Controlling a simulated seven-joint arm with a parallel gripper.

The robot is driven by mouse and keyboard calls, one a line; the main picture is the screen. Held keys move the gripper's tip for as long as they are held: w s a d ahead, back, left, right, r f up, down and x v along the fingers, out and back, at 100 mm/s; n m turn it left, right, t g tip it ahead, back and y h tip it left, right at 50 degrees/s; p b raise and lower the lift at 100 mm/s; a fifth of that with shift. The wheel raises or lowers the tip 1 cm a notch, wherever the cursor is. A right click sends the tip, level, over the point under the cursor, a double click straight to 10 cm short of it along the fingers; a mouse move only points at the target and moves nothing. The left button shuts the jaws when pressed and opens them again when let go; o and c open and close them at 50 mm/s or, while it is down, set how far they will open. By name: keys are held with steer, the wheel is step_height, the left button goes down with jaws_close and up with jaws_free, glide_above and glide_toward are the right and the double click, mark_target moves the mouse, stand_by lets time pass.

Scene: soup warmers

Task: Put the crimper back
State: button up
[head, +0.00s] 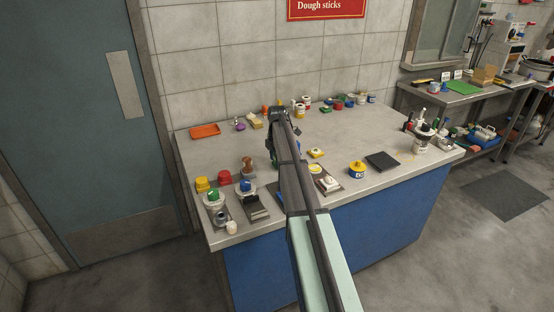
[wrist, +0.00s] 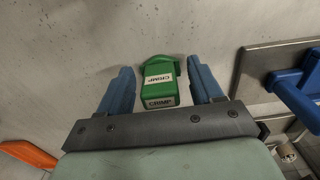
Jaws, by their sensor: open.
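The crimper (wrist: 160,84) is a green block with a wider rounded far end and white labels reading CRIMP. In the wrist view it lies on the grey worktop, between the two blue fingers of my gripper (wrist: 160,67). The fingers are open, and a gap shows on each side of the crimper. In the head view my gripper (head: 272,150) is low over the left-middle of the counter. My arm covers much of that spot, so the crimper cannot be made out clearly there.
An orange tray (head: 205,131) lies at the counter's back left; it also shows in the wrist view (wrist: 30,154). A blue object (wrist: 295,88) by a metal plate is right of my gripper. Yellow and red pots (head: 224,177) stand front left. A dark mat (head: 382,160) lies right.

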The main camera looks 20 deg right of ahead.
step_height(320, 180, up, 12)
steer(key=shift+f, duration=0.2)
steer(key=shift+r, duration=0.35)
stand_by(0.5)
